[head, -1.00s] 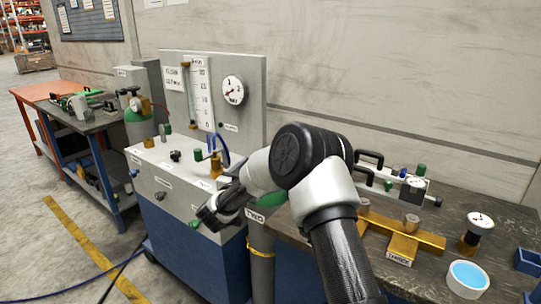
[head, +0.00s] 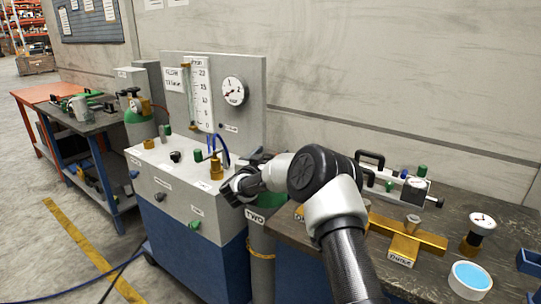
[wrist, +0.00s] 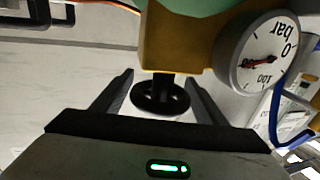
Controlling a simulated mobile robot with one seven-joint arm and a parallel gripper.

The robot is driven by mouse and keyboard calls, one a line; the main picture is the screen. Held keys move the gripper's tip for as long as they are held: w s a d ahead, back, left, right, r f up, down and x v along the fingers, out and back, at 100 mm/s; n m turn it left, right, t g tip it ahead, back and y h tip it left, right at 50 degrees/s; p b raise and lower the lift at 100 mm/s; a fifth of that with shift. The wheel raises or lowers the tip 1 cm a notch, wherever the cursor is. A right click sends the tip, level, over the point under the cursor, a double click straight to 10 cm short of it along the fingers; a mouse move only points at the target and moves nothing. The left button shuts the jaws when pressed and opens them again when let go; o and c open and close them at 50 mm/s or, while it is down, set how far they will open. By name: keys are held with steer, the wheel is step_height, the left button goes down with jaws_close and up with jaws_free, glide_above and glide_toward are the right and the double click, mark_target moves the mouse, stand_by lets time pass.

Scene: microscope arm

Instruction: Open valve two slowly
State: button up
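The grey cylinder marked TWO (head: 262,262) stands against the blue cabinet in the head view, its green shoulder (head: 264,201) partly behind my arm. My gripper (head: 232,190) is at its top, and hides most of the valve there. In the wrist view a brass valve body (wrist: 178,45) carries a black round handwheel (wrist: 160,97) on a short stem. My gripper (wrist: 159,82) is open, with one finger on each side of the handwheel and a visible gap to both. A round gauge in bar (wrist: 262,53) sits right of the valve.
The cabinet's grey top (head: 150,164) bears small knobs and fittings. Behind it stands a panel with a flow tube (head: 201,95) and a dial (head: 233,91). A dark bench (head: 480,215) with a brass fixture (head: 405,240) and a blue-filled dish (head: 470,276) is at right.

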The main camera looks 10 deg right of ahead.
steer(key=c, duration=0.8)
steer(key=shift+o, duration=0.2)
steer(key=shift+a+r+n+t+y+b, duration=0.1)
steer(key=shift+n+t+y+b, duration=0.2)
steer(key=shift+n+t+y, duration=0.45)
steer(key=y+b, duration=0.1)
steer(key=n+y+b, duration=0.2)
steer(key=shift+w+a+f+t+y, duration=0.15)
steer(key=shift+a+f+t+y, duration=0.1)
steer(key=shift+f+t+y, duration=0.1)
steer(key=shift+a+r+n+t+y+b, duration=0.2)
steer(key=shift+n+y+b, duration=0.35)
steer(key=shift+y+b, duration=0.2)
steer(key=shift+a+r+n+t+y+b, duration=0.1)
steer(key=shift+a+r+n+y+b, duration=0.1)
steer(key=shift+n+y+b, duration=0.5)
steer(key=shift+w, duration=0.1)
steer(key=o, duration=1.1)
steer(key=shift+f, duration=0.1)
steer(key=s, duration=0.5)
steer(key=s+a+p, duration=0.1)
steer(key=s, duration=1.1)
steer(key=shift+s+a+p, duration=0.15)
steer(key=shift+s+p, duration=0.1)
steer(key=shift+p, duration=0.1)
